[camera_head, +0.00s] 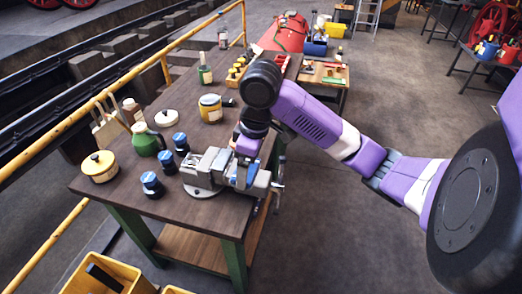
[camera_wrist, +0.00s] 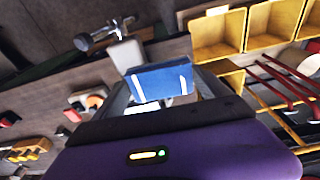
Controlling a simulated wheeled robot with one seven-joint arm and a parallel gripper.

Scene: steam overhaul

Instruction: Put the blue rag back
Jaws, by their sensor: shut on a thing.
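The blue rag (camera_wrist: 160,82), with white stripes, sits between the fingers of my gripper (camera_wrist: 158,101) in the wrist view. My gripper (camera_head: 246,160) is shut on it. In the head view, the gripper points down beside the grey bench vise (camera_head: 205,168) at the near right edge of the wooden workbench (camera_head: 178,212). A patch of blue rag (camera_head: 251,176) shows just below the gripper, at the vise's right end. Whether the rag touches the vise cannot be told.
Several blue-capped jars (camera_head: 152,184), a green can (camera_head: 146,143) and yellow tins (camera_head: 100,167) stand left of the vise. A yellow bin (camera_head: 106,275) is on the floor at front left. Yellow rails (camera_head: 95,103) run along the bench's left.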

